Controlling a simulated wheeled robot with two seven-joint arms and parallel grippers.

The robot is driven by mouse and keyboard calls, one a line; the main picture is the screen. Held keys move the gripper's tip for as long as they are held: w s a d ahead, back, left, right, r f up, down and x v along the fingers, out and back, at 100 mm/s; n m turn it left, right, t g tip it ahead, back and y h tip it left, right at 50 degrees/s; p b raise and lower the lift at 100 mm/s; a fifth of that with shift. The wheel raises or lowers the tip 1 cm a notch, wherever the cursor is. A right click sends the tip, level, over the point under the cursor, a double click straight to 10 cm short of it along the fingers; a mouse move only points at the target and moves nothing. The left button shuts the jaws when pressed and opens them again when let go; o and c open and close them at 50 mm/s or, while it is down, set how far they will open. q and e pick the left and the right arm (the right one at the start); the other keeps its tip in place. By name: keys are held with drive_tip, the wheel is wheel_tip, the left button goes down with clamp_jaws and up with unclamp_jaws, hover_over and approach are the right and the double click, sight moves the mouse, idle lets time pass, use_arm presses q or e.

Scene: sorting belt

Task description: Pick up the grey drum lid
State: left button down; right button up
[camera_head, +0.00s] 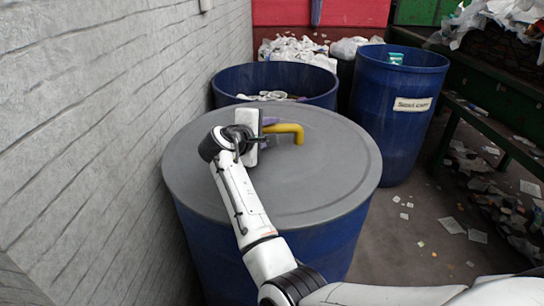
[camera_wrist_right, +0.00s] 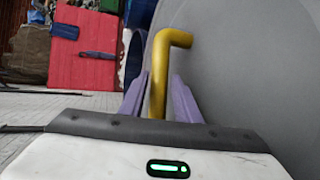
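The grey drum lid (camera_head: 330,165) lies flat on a blue drum (camera_head: 330,245) beside the wall. A bent yellow handle (camera_head: 299,132) stands on it. My right gripper (camera_head: 268,134) is over the lid, level with the handle, its purple fingers on either side of one arm of the handle. In the right wrist view, the yellow handle (camera_wrist_right: 160,75) stands between the two fingers (camera_wrist_right: 160,95), with narrow gaps showing, so the gripper looks open around it. The lid's grey face (camera_wrist_right: 245,50) fills the right side there. My left gripper is not in view.
An open blue drum (camera_head: 222,92) stands behind the lidded one, and a labelled blue drum (camera_head: 395,130) at the right. A brick wall (camera_head: 90,110) runs close along the left. Litter lies on the floor (camera_head: 410,235) at the right. A red container (camera_head: 355,15) is at the back.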

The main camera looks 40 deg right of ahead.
drive_tip(key=shift+w+d+f, duration=0.1)
drive_tip(key=shift+w+d, duration=0.1)
drive_tip(key=shift+d, duration=0.15)
clamp_jaws()
idle(1.2)
drive_tip(key=shift+r, duration=0.3)
